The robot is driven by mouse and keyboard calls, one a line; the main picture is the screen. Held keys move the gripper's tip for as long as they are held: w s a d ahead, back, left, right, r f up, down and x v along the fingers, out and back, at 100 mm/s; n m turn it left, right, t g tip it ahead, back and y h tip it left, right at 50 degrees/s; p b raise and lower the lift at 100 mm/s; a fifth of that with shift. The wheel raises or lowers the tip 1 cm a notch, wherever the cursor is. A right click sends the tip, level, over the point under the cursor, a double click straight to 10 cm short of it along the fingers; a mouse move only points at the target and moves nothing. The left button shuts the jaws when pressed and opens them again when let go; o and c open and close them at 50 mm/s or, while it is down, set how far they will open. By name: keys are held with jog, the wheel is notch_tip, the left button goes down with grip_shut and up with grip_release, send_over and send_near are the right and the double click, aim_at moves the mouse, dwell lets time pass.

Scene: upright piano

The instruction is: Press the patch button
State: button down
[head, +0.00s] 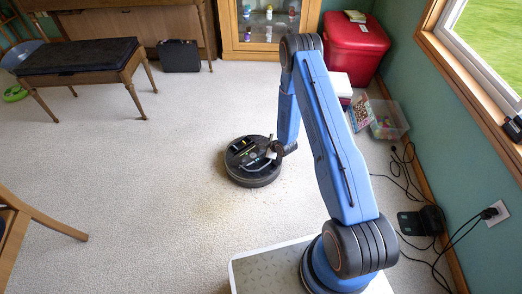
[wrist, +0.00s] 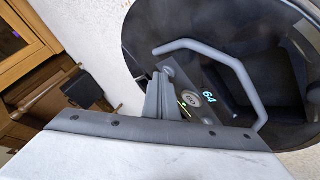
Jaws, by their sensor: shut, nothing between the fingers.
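A round black robot vacuum (head: 253,161) lies on the carpet in the middle of the head view. In the wrist view its dark top (wrist: 180,25) carries a grey angular handle (wrist: 240,70) and a control strip with a cyan readout like "64" (wrist: 209,97). A pale round button (wrist: 191,101) with a dark symbol sits beside the readout. I cannot tell for sure which button is the patch button. My gripper (wrist: 160,88) is shut and empty, its tips over the strip's left side close to the pale button. Contact is unclear. In the head view my gripper (head: 270,152) is small over the vacuum.
Crumbs lie on the carpet around the vacuum. A clear tub (head: 388,119), a red chest (head: 354,50) and black cables (head: 405,170) are at the right. A piano bench (head: 80,60) and a black case (head: 179,56) stand at the left. Carpet left of the vacuum is clear.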

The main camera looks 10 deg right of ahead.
aim_at(263, 151)
jog(key=shift+r, duration=0.65)
jog(key=shift+r, duration=2.5)
